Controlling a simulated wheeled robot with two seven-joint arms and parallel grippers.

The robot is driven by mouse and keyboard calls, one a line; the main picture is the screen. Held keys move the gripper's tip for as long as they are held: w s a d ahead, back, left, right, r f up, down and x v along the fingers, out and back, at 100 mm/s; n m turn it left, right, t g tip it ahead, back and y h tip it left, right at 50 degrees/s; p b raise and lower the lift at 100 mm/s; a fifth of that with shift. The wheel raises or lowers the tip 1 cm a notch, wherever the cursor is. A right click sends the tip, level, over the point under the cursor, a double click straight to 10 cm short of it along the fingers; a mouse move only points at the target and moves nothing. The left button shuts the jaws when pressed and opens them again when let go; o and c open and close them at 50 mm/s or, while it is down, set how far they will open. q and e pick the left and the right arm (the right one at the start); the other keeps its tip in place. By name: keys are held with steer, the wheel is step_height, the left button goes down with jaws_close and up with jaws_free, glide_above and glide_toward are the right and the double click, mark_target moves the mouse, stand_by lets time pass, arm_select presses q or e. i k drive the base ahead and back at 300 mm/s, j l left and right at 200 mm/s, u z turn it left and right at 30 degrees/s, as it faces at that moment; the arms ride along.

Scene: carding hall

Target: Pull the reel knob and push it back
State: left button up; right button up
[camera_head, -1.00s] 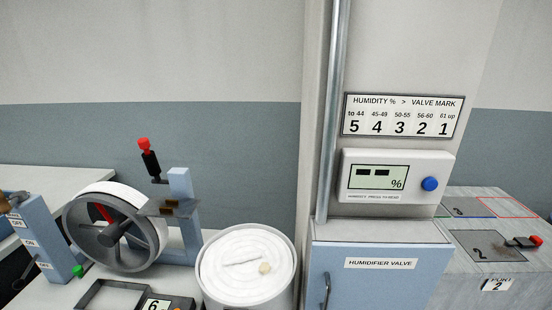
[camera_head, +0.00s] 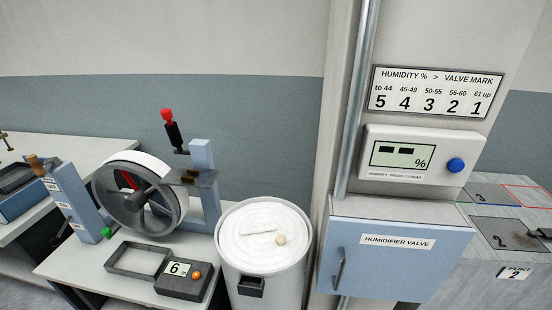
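A grey reel (camera_head: 143,197) with a white rim band and a red mark on its spokes stands on the pale table at the left. A black handle with a red top (camera_head: 168,118) rises above its right side, near a blue bracket (camera_head: 204,190). A labelled blue post (camera_head: 72,205) stands left of the reel, with a brown knob (camera_head: 35,162) at its top left and a green knob (camera_head: 107,233) low on its right. I cannot tell for sure which is the reel knob. Neither gripper is in view.
A grey box with a display reading 6 (camera_head: 182,283) and an empty dark tray frame (camera_head: 138,258) sit before the reel. A white can (camera_head: 262,250) stands to its right. Further right are the humidifier valve cabinet (camera_head: 390,260) and a humidity meter (camera_head: 412,155).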

mark_target(106, 232)
steer(key=u, duration=1.3)
